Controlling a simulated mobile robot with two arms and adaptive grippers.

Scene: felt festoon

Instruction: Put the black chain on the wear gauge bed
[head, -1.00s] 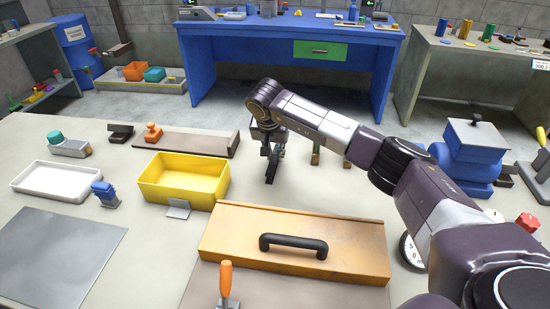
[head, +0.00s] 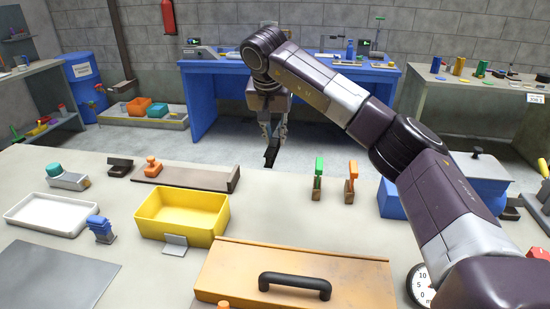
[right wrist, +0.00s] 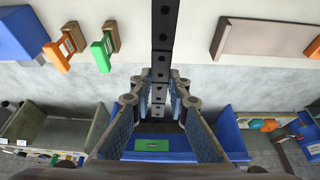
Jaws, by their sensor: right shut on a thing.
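My right gripper (head: 272,133) is shut on the black chain (head: 271,157), high above the table's far edge. In the right wrist view the chain (right wrist: 164,30) shows as a dark strip of links with small holes, running from between the fingers (right wrist: 160,82) toward the table. The brown board (head: 200,176) with a dark raised edge lies left of the gripper, behind the yellow bin; it may be the wear gauge bed, but I cannot tell for sure. The chain is apart from it. My left gripper is not in view.
The yellow bin (head: 182,213), white tray (head: 52,213) and orange lidded box (head: 230,280) stand on the table. Green (head: 318,180) and orange (head: 351,182) handled clamps are right of the chain. Free table lies between the bin and the clamps.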

